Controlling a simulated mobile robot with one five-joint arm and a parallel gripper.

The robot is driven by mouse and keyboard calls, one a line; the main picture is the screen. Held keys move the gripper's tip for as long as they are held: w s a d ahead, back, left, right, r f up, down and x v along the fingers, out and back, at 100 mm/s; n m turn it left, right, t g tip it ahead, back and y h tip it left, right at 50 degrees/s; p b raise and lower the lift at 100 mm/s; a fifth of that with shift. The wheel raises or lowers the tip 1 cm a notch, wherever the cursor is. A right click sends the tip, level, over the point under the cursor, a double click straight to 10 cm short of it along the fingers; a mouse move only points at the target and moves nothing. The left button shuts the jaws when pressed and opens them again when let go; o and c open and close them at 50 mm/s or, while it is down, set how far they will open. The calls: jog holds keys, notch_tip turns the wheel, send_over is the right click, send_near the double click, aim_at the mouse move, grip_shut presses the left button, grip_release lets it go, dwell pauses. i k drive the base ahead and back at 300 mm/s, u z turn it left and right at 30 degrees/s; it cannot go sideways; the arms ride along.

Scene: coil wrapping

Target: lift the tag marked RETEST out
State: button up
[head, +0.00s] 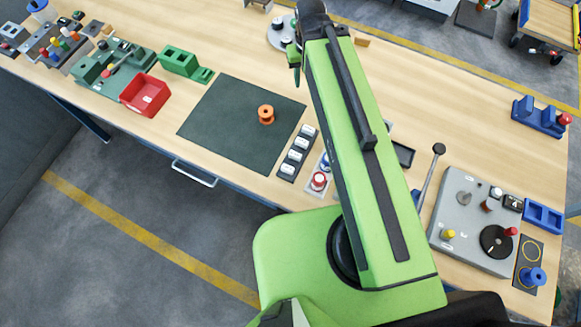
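No lettering is readable at this distance, so I cannot tell which thing is the tag marked RETEST. A dark rack (297,153) with several small white pieces stands at the right edge of the dark mat; the marks on them are too small to read. My green arm reaches from the bottom of the head view up to the back of the table. My gripper (296,72) shows only as a small green and dark part beside the arm's far end, above the table behind the mat. Its fingers are mostly hidden, and I see nothing clearly held in it.
An orange spool (266,114) stands on the dark mat (215,115). A red bin (145,94) and green holders (180,62) are at the left. A red button (319,181) is near the front edge. A grey machine (465,200) and a blue tray (543,217) are at the right.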

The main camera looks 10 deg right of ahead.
aim_at(289, 169)
jog(key=z, duration=0.05)
jog(key=k, duration=2.2)
jog(key=u, duration=1.2)
jog(key=i, duration=1.7)
